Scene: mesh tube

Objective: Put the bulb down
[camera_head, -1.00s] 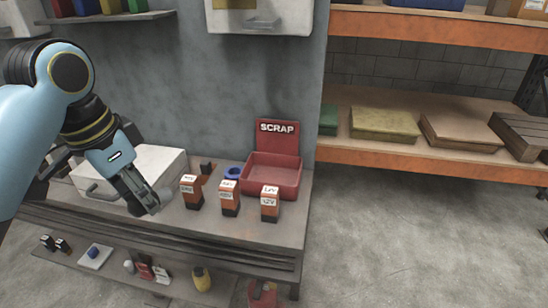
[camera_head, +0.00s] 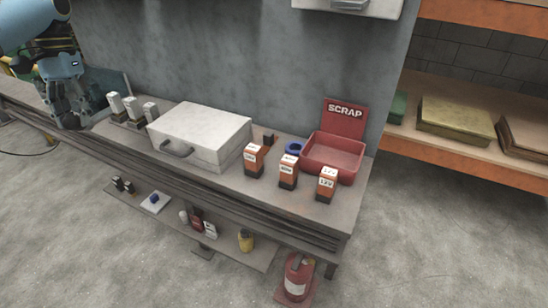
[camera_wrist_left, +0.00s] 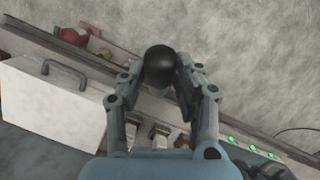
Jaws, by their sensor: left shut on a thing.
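The bulb (camera_wrist_left: 159,62) shows in the left wrist view as a dark round shape between the fingertips. My left gripper (camera_wrist_left: 161,78) is shut on it. In the head view my left gripper (camera_head: 72,118) is at the far left, at the bench's left part, beside a row of white-topped pieces. There the bulb is hidden or too small to make out. I cannot tell whether it touches the bench (camera_head: 230,190). My right gripper is not in view.
A white case (camera_head: 200,135) with a handle stands mid-bench. Several orange boxes (camera_head: 288,172), a blue ring (camera_head: 294,148) and a red SCRAP bin (camera_head: 335,155) stand to its right. White-topped pieces (camera_head: 133,108) stand left of the case. A fire extinguisher (camera_head: 298,277) is below.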

